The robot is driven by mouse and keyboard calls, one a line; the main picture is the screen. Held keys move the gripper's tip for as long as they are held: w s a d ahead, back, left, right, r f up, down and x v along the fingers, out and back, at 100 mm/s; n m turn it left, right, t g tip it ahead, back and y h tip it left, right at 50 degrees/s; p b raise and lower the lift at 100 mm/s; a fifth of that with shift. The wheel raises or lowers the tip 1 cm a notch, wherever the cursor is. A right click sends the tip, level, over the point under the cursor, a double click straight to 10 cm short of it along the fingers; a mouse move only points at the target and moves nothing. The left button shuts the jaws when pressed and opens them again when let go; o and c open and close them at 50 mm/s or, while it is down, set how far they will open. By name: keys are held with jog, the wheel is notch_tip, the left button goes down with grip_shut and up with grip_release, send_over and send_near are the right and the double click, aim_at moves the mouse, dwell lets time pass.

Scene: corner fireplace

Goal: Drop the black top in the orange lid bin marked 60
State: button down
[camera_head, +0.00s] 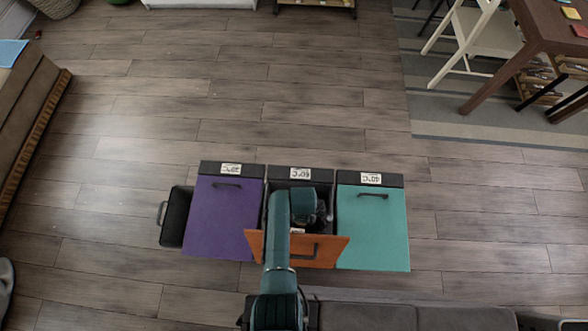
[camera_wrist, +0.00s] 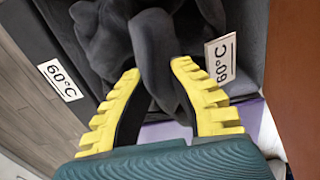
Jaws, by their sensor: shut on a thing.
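The bin marked 60 (camera_head: 300,173) is the middle one of three, and its orange lid (camera_head: 328,252) stands open. My arm reaches down into its opening from the near side. In the wrist view my gripper (camera_wrist: 158,70) has yellow toothed fingers closed on the black top (camera_wrist: 158,30), a dark crumpled cloth that hangs in folds beyond the fingertips. One 60°C label (camera_wrist: 60,81) is on the dark rim at left, and another 60°C label (camera_wrist: 220,58) is at right. My arm mostly hides the gripper and cloth in the head view.
A purple-lidded bin (camera_head: 222,222) stands on the left and a teal-lidded bin (camera_head: 373,230) on the right, both closed. A small black container (camera_head: 175,218) sits at far left. A grey sofa (camera_head: 390,316) lies at the near edge. The wood floor beyond the bins is clear.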

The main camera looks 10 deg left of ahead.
jog(key=c, duration=1)
grip_release()
jog(key=shift+c, duration=0.2)
notch_tip(320, 180, up, 12)
jog(key=shift+r, duration=0.1)
